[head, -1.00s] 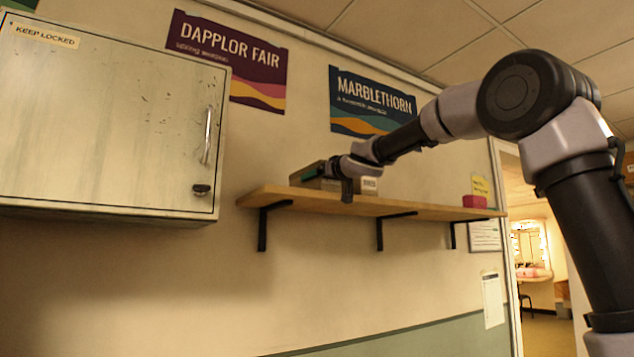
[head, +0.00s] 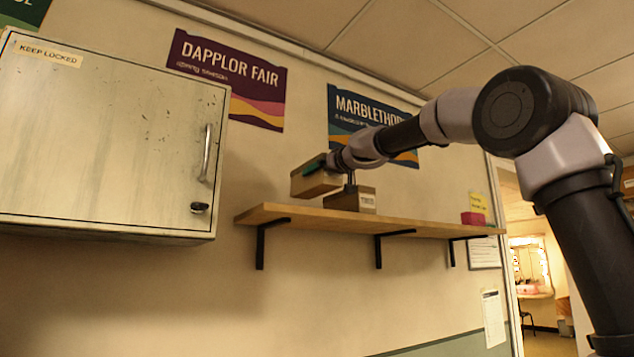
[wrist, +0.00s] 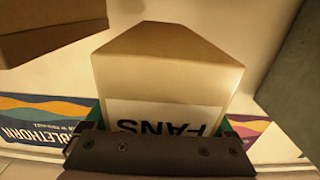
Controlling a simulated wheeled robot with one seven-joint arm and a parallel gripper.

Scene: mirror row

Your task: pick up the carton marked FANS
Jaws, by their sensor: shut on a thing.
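The carton marked FANS (wrist: 165,72) is a tan box with a white label, which reads upside down in the wrist view. My gripper (wrist: 163,122) is shut on it, with green finger pads at both sides of the label. In the head view the held carton (head: 314,184) hangs tilted above the left part of the wooden shelf (head: 300,214), clear of the board. My gripper (head: 320,163) reaches it from the right, and the wrist partly hides its far side.
A second carton (head: 352,200) with a small white label stands on the shelf just right of the held one; it also shows in the wrist view (wrist: 50,28). A grey wall cabinet (head: 110,130) is at left.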

